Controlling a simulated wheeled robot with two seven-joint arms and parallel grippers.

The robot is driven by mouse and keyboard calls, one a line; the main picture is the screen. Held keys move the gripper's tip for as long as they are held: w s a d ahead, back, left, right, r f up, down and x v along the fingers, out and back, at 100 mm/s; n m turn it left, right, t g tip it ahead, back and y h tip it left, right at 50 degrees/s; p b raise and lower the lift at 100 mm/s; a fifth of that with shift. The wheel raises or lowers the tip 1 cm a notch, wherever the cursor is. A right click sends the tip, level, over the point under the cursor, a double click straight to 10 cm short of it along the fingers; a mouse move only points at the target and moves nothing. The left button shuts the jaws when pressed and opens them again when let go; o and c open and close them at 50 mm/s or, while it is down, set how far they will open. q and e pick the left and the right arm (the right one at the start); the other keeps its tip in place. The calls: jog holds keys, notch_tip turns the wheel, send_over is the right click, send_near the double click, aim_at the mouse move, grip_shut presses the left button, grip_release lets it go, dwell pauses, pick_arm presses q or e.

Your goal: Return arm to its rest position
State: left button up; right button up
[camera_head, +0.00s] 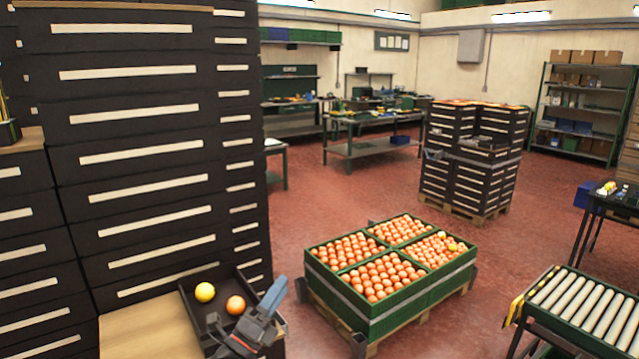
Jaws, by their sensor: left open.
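My left gripper (246,305) is at the bottom, left of centre, open, over the near right part of a small black tray (190,303). The tray holds a yellow fruit (205,292) and an orange (235,305). The orange is close to the gripper in the picture; a gap between them is hard to judge. The gripper hides the tray's near right corner. My right gripper is not in view.
Tall stacked black crates (150,130) stand behind the tray, beside a wooden surface (145,330). Green crates (415,305) of oranges sit on a pallet at centre. A roller conveyor (590,308) is at lower right. Red floor (345,205) lies open behind the crates.

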pick_arm(q)
jog(key=s+a+f+n+g+y, duration=0.2)
jog(key=s+a+f+n+y, duration=0.3)
jog(key=f+n+y, duration=0.5)
jog(key=s+a+f+n+g+y, duration=0.25)
jog(key=a+f+n+y, duration=0.35)
jog(key=f+n, duration=0.4)
jog(key=s+a+f+n+g+h, duration=0.1)
jog(key=s+f+n+g, duration=0.45)
jog(key=s, duration=0.75)
jog(key=s+a+f+n+g+h, duration=0.1)
jog(key=s+f+n+g, duration=0.2)
jog(key=s+f+g, duration=0.65)
jog(key=s+d+f, duration=0.1)
jog(key=s+f, duration=0.1)
jog(key=f, duration=1.1)
jog(key=s+d+f+t, duration=0.1)
jog(key=s+f, duration=0.2)
jog(key=f, duration=1)
jog(key=s+d+f, duration=0.1)
jog(key=s+f, duration=0.1)
jog(key=f, duration=1.1)
jog(key=shift+s+d+t+h, duration=0.15)
jog(key=shift+d+t+h, duration=0.15)
jog(key=shift+d+t, duration=0.05)
